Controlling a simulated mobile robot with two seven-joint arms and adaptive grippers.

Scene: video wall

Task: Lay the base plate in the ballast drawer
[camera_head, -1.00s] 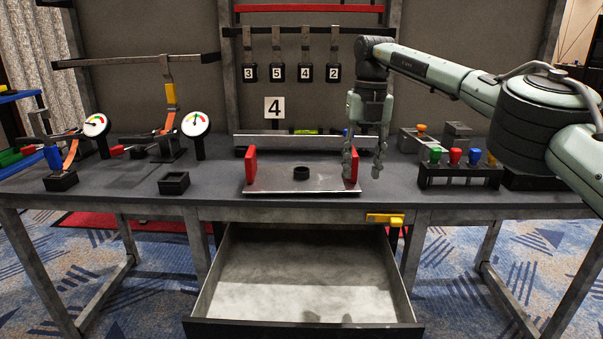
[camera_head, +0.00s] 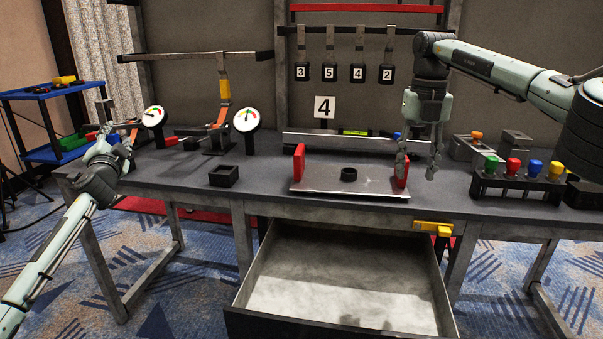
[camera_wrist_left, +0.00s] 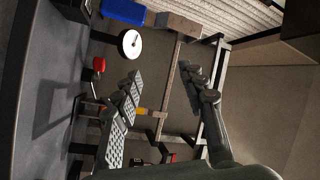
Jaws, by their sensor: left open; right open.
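The base plate (camera_head: 325,183) is a flat grey metal plate with a red handle at each end and a black ring in its middle. It lies on the table above the drawer. The ballast drawer (camera_head: 281,287) is pulled open below the table front and looks empty. My right gripper (camera_head: 418,172) is open, pointing down at the plate's right red handle (camera_head: 401,170); I cannot tell if they touch. My left gripper (camera_head: 118,150) is at the table's left end, well away from the plate. In the left wrist view its fingers (camera_wrist_left: 160,95) are spread with nothing between them.
Two dial gauges (camera_head: 246,120) and a small black open box (camera_head: 223,176) stand left of the plate. A rack with coloured knobs (camera_head: 515,187) stands to the right. Numbered tags hang behind.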

